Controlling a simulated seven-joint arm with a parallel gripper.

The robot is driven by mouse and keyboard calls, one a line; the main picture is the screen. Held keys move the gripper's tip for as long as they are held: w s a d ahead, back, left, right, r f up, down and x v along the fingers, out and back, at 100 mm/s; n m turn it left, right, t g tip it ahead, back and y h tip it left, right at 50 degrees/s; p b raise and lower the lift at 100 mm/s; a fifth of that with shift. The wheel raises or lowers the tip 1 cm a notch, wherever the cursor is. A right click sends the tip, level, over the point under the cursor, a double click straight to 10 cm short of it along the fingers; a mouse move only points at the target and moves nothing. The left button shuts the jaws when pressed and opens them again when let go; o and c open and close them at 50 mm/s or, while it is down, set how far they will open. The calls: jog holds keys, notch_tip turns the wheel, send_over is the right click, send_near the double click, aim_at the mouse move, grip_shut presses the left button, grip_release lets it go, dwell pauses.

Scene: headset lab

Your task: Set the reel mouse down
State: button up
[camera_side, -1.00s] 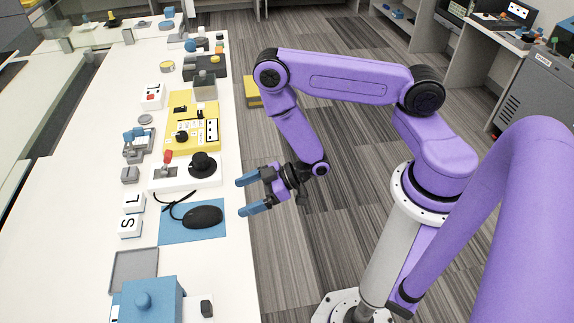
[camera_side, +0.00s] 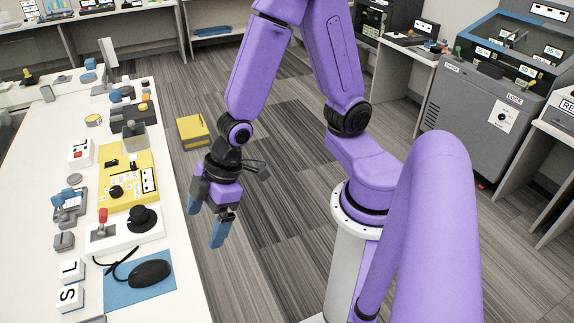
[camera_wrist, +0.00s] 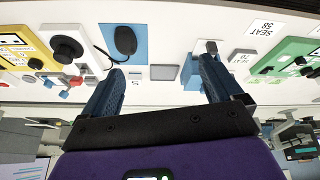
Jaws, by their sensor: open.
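The black mouse (camera_side: 150,273) lies on the blue mat (camera_side: 115,297) at the near end of the white bench, its cable looping to the left. In the wrist view the mouse (camera_wrist: 125,40) rests on the blue mat (camera_wrist: 143,56), beyond my left-hand finger. My gripper (camera_side: 206,222) is open and empty, its blue fingers pointing down just off the bench's right edge, apart from the mouse. In the wrist view the gripper (camera_wrist: 161,70) has its two fingers spread wide with nothing between them.
A white box with a black knob (camera_side: 143,218) and a yellow panel (camera_side: 128,180) stand behind the mat. White L and S blocks (camera_side: 70,271) lie left of it. A yellow box (camera_side: 194,131) is on the floor.

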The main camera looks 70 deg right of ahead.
jog(key=s+d+r+g+h, duration=0.2)
jog(key=s+d+r+h, duration=0.1)
jog(key=s+d+r, duration=0.6)
jog(key=s+d, duration=0.1)
jog(key=s, duration=0.3)
jog(key=shift+n+g, duration=0.4)
jog(key=shift+r, duration=0.1)
